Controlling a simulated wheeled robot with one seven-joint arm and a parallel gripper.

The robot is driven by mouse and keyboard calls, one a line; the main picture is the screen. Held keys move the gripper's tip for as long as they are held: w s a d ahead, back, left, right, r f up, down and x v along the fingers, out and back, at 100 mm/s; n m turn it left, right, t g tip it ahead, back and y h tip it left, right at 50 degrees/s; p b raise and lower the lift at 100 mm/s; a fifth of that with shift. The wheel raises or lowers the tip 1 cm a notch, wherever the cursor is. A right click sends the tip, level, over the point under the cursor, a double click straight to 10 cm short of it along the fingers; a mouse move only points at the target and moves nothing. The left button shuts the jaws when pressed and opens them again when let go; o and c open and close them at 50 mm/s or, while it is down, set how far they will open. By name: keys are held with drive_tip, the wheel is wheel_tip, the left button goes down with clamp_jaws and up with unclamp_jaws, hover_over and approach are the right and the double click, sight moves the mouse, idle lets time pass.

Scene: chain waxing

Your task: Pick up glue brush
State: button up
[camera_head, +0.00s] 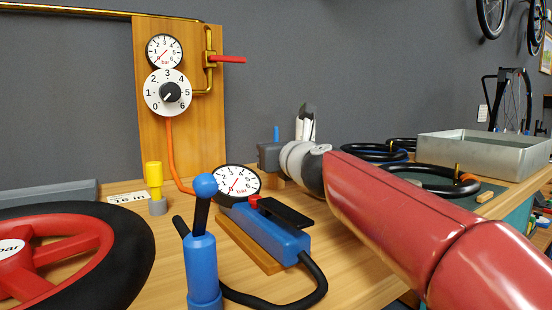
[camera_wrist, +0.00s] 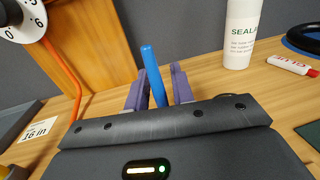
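The glue brush shows in the wrist view as a slim blue handle (camera_wrist: 152,70), upright with a slight tilt. Its lower part is hidden behind my gripper's dark body. My gripper (camera_wrist: 158,80) has its two purple fingers on either side of the handle, with gaps showing, so it looks open around it. In the head view, a short blue tip (camera_head: 276,133) rises just above my grey gripper (camera_head: 270,155) at the back of the workbench. The fingers are not clear there.
A white sealant bottle (camera_wrist: 240,35) stands right of the brush, with a red-and-white tube (camera_wrist: 292,65) lying beyond. A blue foot pump (camera_head: 262,230), a red wheel with black tyre (camera_head: 130,250) and a gauge board (camera_head: 205,130) are left of my arm. A metal tray (camera_head: 480,150) stands right.

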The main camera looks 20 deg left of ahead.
clamp_jaws()
wheel_tip(320, 180, up, 10)
drive_tip(key=p, duration=0.5)
idle(0.4)
